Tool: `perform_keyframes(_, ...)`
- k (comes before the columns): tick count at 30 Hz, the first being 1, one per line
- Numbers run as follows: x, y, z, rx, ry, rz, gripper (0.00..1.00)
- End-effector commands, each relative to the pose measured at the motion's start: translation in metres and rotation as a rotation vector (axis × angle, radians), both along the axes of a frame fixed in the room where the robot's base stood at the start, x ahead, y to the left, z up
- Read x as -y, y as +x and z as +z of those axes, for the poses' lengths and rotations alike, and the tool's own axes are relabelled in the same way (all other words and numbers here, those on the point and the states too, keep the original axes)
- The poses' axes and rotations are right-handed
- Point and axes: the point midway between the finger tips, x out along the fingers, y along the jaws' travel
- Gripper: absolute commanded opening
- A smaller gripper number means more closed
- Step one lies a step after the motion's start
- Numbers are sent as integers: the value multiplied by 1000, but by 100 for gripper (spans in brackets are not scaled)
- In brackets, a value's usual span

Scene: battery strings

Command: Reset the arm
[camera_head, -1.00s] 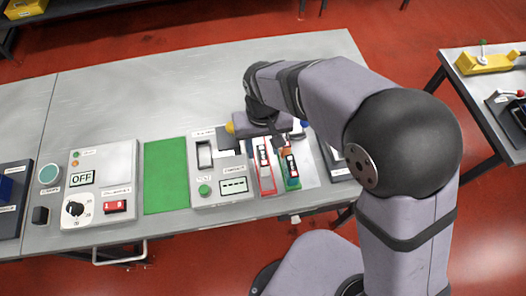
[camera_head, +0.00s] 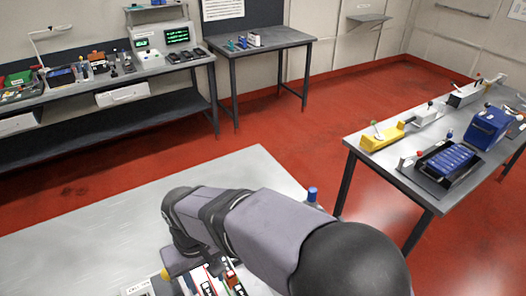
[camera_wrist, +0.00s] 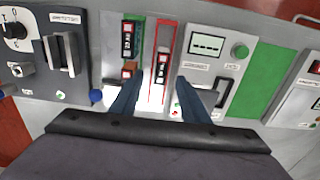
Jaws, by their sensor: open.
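My gripper (camera_wrist: 160,98) shows in the wrist view with its two dark fingers apart and nothing between them touching both. It hangs over the workbench, in front of a red-framed slot (camera_wrist: 162,65) and a green-framed slot (camera_wrist: 134,40), each holding a small battery-like block. In the head view my arm reaches over the near bench (camera_head: 90,225); the fingers are hidden behind the arm. The tops of the red and green slots show at the bottom edge of the head view.
Around the slots in the wrist view are a grey panel with a display (camera_wrist: 208,44), a green mat (camera_wrist: 258,80) and a dark switch panel (camera_wrist: 62,55). In the head view, a side table (camera_head: 425,200) with yellow and blue devices stands right. Back benches (camera_head: 110,90) hold equipment.

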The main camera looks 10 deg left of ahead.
Motion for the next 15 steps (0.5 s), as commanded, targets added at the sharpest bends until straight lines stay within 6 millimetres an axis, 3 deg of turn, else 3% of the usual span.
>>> perform_keyframes(5, 40, 28, 1, 1, 1, -85, 42)
perform_keyframes(8, 81, 49, 0, 1, 0, -166, 42)
perform_keyframes(12, 155, 70, -2, 1, -1, -307, 42)
perform_keyframes(15, 209, 74, -6, 1, -1, -411, 42)
